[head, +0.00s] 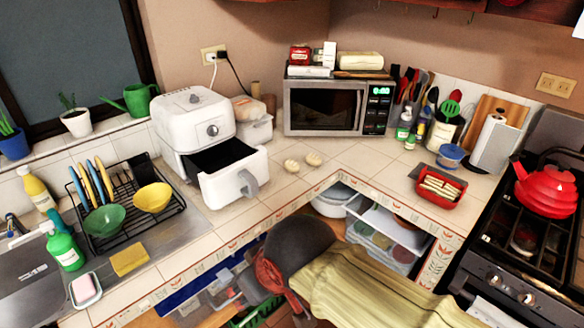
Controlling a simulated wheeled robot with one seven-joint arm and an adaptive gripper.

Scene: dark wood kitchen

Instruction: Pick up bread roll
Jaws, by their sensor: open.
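Two small pale bread rolls, a left one (291,166) and a right one (313,159), lie close together on the tiled counter, right of the white air fryer and in front of the microwave. My gripper (284,297) appears as a red and dark shape at the bottom centre, below and in front of the counter edge. It is open, far from the rolls, and partly hidden by my dark wrist. I see nothing held in it.
The air fryer (193,128) has its drawer (233,180) pulled out, left of the rolls. The microwave (340,105) stands behind them. A red tray (437,188) stands to the right. The counter around the rolls is clear. Open shelves lie under the counter.

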